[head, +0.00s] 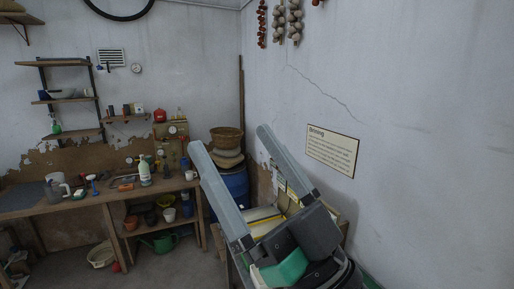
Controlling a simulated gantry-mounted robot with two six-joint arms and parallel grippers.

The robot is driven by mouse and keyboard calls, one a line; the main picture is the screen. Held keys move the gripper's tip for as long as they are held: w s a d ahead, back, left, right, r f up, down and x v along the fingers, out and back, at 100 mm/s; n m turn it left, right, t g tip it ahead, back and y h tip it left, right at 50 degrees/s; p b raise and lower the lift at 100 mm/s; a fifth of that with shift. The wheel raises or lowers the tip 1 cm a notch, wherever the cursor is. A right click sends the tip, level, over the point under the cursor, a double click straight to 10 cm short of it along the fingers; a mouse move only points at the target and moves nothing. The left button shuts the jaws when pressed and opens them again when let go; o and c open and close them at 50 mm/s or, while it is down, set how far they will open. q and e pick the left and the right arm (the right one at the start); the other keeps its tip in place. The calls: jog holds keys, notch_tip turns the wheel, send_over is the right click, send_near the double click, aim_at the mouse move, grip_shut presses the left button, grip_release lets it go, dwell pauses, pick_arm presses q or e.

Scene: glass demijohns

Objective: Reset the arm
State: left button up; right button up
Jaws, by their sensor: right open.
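My right gripper (238,148) shows large in the lower middle of the head view. Its two long grey fingers point up and stand wide apart, with nothing between them but the background. The gripper is open and empty, raised in front of the room's corner. My left gripper is not in the view. No glass demijohn can be made out.
A wooden workbench (88,206) with bottles, cups and tools runs along the left wall. A blue barrel (236,186) with a basket (226,139) above it stands in the corner behind my right gripper. A sign (333,150) hangs on the bare right wall.

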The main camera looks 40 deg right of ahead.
jog(key=s+a+r+t+p, duration=0.1)
jog(key=s+r+p, duration=0.2)
jog(key=r+p, duration=1.2)
notch_tip(320, 180, up, 2)
jog(key=shift+r+y+p, duration=0.25)
jog(key=shift+y+p, duration=0.05)
jog(key=shift+p, duration=0.05)
